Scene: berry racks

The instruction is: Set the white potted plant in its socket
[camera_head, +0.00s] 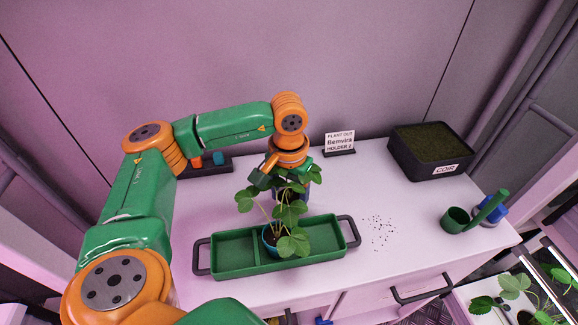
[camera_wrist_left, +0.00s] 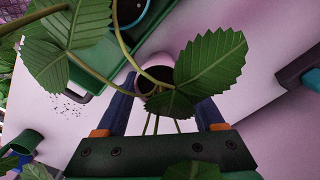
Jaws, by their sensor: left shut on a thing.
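My left gripper (camera_head: 289,187) reaches down behind the green tray, mostly covered by leaves in the head view. In the left wrist view its fingers (camera_wrist_left: 163,108) are shut on the white potted plant (camera_wrist_left: 166,72), whose pale rim and dark soil show between them. Its leaves (camera_wrist_left: 205,65) spread across that view; its pot is hidden in the head view. A plant in a blue pot (camera_head: 270,240) stands in the green tray (camera_head: 232,262), just right of the divider. I cannot make out a socket. My right gripper is not in view.
A sign (camera_head: 340,140) reads "PLANT OUT Benvira HOLDER 2". A black coir box (camera_head: 405,160) stands at the back right. A green scoop (camera_head: 458,221) lies near the right edge. Dark specks (camera_head: 381,232) dot the clear tabletop. A dark rack (camera_head: 222,163) stands behind my arm.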

